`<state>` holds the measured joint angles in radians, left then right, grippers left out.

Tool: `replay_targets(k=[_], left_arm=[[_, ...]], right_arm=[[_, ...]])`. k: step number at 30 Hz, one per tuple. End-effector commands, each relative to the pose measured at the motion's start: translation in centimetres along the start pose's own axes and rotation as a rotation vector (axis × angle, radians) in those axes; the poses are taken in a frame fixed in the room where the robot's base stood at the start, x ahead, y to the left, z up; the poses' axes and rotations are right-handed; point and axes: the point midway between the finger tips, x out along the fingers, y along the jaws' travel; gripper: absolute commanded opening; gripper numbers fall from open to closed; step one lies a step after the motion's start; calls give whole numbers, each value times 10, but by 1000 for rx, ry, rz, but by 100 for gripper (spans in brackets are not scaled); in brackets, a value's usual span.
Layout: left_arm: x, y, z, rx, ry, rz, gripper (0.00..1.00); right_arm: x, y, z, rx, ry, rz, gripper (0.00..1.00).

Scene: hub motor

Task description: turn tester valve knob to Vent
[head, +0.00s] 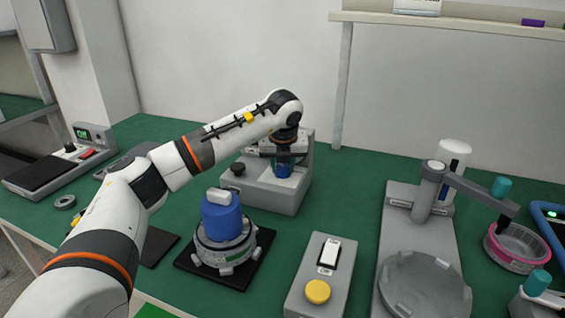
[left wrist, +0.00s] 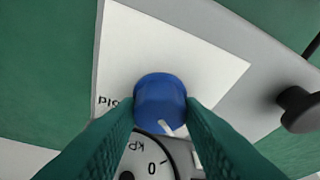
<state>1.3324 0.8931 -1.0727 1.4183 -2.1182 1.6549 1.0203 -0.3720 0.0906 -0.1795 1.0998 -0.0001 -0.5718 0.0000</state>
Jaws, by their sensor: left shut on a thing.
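The tester (head: 273,180) is a grey box standing on the green table in the head view. Its blue valve knob (left wrist: 160,103) shows in the left wrist view, with a white pointer mark at its lower edge, above a dial gauge (left wrist: 148,160). My left gripper (head: 284,158) reaches down onto the tester from above. In the left wrist view its two green fingers are shut on the blue knob, one on each side. A label by the knob reads "old" at its visible end; other labels are hidden. My right gripper is not in view.
A black knob (head: 238,168) sits on the tester's left side. A hub motor with a blue cap (head: 222,216) stands on a black mat in front. A grey box with a yellow button (head: 318,291) and a grey stand (head: 426,203) are to the right.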

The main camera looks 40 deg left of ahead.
Motion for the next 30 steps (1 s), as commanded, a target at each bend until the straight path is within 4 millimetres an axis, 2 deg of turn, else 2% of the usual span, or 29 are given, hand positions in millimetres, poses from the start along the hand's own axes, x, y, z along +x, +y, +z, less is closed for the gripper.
replay_targets(k=[17,18,21,30], left_arm=[[-2,0,-2,-35,6,-11,11],[-2,0,-2,-35,6,-11,39],[-1,0,-2,-34,4,-11,55],[-2,0,-1,-31,2,-12,56]], right_arm=[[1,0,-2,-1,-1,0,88],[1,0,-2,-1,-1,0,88],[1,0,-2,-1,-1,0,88],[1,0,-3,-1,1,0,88]])
